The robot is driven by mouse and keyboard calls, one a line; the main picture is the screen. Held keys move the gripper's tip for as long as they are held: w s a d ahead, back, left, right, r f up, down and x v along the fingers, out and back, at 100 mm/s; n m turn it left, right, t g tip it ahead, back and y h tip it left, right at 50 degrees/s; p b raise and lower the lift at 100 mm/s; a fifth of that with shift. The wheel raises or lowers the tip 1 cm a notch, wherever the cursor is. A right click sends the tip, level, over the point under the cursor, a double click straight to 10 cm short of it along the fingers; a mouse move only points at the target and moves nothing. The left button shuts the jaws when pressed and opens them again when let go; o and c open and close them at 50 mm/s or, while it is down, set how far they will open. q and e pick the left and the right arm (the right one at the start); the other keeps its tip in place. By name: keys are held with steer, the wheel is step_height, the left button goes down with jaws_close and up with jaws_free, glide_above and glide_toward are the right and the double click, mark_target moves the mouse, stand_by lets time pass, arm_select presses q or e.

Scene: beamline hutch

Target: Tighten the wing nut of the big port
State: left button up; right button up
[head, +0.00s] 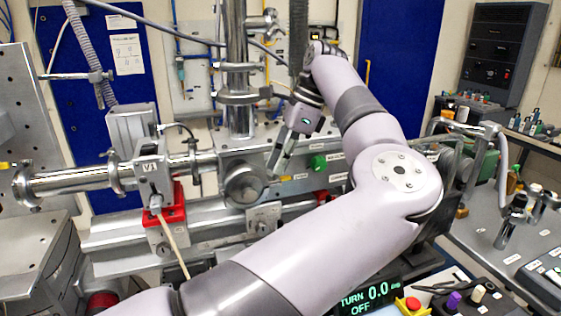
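My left gripper (279,168) comes down from the upper middle, its fingers pointing down and left. Its fingertips are in front of the steel chamber block, just right of a round metal port cover (243,184), which looks like the big port. The fingers are seen nearly edge-on, so I cannot tell how far apart they are or whether they touch anything. I cannot make out a wing nut; it may be hidden or too small. A display (369,301) at the bottom reads TURN 0.0 and OFF. My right gripper is not identifiable in view.
A steel beam pipe (70,181) with a valve on a red bracket (172,212) lies left of the port. A green knob (317,162) sits right of the fingers. A vertical pipe (237,60) stands behind. A bench (480,240) with tools is at right.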

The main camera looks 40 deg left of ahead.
arm_select(q)
jaws_close()
steer(key=m+b, duration=0.2)
steer(key=shift+s+d+f+m+t+y+b, duration=0.1)
steer(key=shift+f+m+t+y+b, duration=0.2)
steer(key=shift+t+b, duration=0.1)
steer(key=shift+r+m+t+b, duration=0.3)
steer(key=shift+m+b, duration=0.35)
steer(key=shift+m, duration=0.35)
steer(key=shift+s, duration=0.1)
